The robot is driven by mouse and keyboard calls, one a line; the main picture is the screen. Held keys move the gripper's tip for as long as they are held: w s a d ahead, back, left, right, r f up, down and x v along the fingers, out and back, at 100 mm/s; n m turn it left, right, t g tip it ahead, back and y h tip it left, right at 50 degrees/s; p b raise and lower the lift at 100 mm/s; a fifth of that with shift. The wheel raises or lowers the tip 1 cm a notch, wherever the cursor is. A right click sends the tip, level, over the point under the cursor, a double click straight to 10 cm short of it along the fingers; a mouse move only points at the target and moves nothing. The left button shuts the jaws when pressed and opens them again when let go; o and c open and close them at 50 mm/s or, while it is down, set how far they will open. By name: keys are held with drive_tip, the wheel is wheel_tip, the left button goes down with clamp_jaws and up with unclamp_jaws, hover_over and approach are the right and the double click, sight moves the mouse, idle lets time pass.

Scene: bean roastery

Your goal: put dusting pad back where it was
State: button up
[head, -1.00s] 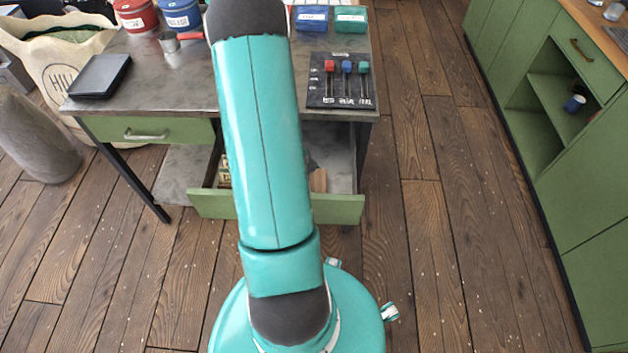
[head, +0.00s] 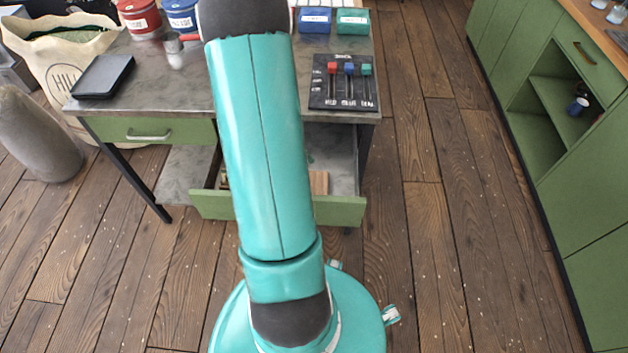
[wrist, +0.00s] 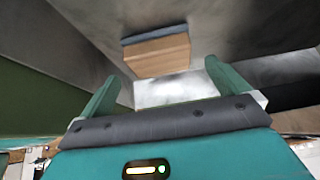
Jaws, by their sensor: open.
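A wooden block with a dark grey layer along one side, which looks like the dusting pad (wrist: 157,55), lies inside the open drawer in the wrist view. A piece of its wood (head: 319,182) seems to show in the drawer in the head view, beside my arm. My gripper (wrist: 163,72) is open, its two green fingers apart. The block appears ahead of and between the fingertips, with no visible grip on it. In the head view my arm hides the gripper and much of the drawer (head: 338,212).
The drawer walls are close around my gripper. A green cabinet (head: 590,200) stands right; floor between is clear.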

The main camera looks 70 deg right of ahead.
drive_tip(key=v, duration=0.6)
drive_tip(key=shift+w+r, duration=0.25)
drive_tip(key=shift+r, duration=0.15)
